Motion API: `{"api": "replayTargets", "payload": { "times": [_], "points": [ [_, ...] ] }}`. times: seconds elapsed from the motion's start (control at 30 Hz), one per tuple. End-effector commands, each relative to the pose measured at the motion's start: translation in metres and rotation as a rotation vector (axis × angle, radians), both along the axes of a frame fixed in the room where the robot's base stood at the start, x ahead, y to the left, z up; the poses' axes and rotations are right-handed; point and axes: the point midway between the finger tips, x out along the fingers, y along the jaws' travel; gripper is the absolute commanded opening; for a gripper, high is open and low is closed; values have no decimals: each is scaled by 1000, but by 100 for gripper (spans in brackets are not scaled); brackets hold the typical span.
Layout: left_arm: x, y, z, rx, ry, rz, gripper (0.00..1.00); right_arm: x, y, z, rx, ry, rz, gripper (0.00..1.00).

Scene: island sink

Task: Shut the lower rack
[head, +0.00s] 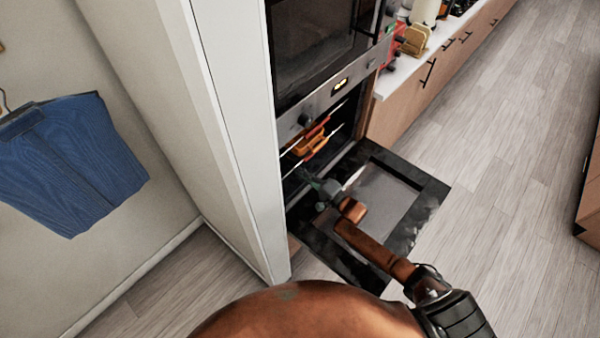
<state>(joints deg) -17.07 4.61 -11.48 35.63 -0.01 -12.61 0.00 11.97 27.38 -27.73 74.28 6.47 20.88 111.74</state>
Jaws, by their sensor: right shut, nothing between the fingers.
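A built-in oven stands open, its dark door (405,198) folded down flat with a glass panel in the middle. Metal racks (294,168) show as thin bright lines in the dark cavity. I cannot clearly make out which line is the lower rack or how far it sticks out. An orange item (312,142) sits inside, above the lower part of the cavity. My right gripper (312,182) is shut and empty, over the open door at the mouth of the oven, close to the racks. I cannot tell if it touches one. My left gripper is not in view.
A white panel wall (235,130) stands directly left of the oven. A counter (405,70) with red and yellow items and drawers runs to the right. Blue cloth (70,165) hangs at far left. The wooden floor (490,190) right of the door is clear.

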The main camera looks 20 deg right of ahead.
Motion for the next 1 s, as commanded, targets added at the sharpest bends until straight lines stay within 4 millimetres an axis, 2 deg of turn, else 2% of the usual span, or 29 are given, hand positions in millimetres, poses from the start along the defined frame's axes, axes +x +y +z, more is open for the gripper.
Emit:
{"api": "replayTargets", "payload": {
  "times": [0.2, 0.37, 0.5, 0.67, 0.8, 1.0],
  "points": [
    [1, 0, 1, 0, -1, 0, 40, 1, 1, 2, 0, -2, 1, 0],
    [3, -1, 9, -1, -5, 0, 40, -10, -7, 4, -2, -2, 2, 0],
    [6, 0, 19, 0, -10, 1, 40, -29, -22, 4, -2, -1, 1, 0],
    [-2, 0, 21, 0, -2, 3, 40, -63, -39, 1, -2, 1, 2, 0],
    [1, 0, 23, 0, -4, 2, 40, -87, -52, 1, -1, 0, 3, 0],
    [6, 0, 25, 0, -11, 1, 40, -107, -63, 1, 0, -1, 3, 0]
  ]
}}
